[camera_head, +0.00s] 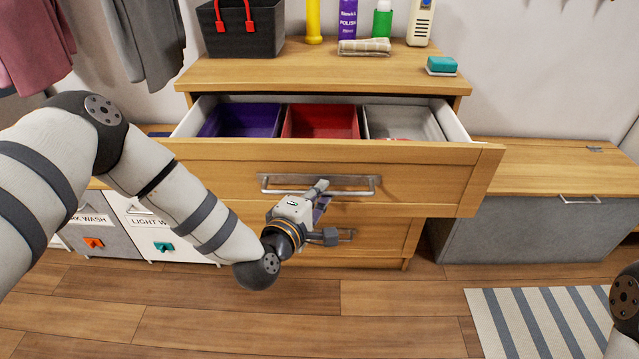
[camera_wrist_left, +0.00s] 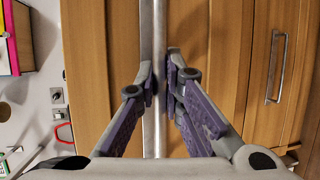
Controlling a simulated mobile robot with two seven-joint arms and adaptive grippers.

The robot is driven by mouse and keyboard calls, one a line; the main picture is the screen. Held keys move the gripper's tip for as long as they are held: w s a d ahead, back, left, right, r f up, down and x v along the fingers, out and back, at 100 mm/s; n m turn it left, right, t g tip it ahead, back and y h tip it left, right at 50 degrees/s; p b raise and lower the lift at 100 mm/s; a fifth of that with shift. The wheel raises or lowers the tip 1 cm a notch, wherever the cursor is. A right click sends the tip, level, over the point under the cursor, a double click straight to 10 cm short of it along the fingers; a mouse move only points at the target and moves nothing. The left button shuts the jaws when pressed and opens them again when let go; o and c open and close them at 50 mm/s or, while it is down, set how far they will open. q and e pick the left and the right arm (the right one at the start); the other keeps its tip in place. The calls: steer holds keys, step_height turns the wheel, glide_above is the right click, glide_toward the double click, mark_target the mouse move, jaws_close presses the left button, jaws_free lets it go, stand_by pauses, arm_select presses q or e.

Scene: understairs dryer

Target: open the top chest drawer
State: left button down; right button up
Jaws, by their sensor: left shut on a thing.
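The top chest drawer (camera_head: 230,155) stands pulled out from the wooden chest, its inside open to view from above. A metal bar handle (camera_head: 352,181) runs across its front. My left gripper (camera_head: 322,192) is at the middle of this handle and shut on it. In the left wrist view the bar (camera_wrist_left: 153,30) runs upright in the picture, between the two purple-padded fingers of the gripper (camera_wrist_left: 160,78). Only part of my right arm shows at the right edge; its gripper is out of view.
The drawer holds purple (camera_head: 240,121), red (camera_head: 320,121) and grey (camera_head: 403,122) bins. A lower drawer (camera_head: 365,235) is below, shut. A black basket (camera_head: 240,30), bottles and a sponge (camera_head: 441,65) stand on top. A grey bench (camera_head: 540,225) is right, laundry bins left.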

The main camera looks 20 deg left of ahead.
arm_select(q)
steer(key=shift+s+d, duration=0.1)
steer(key=shift+s, duration=0.35)
steer(key=c, duration=1.7)
jaws_free()
steer(key=v, duration=1.2)
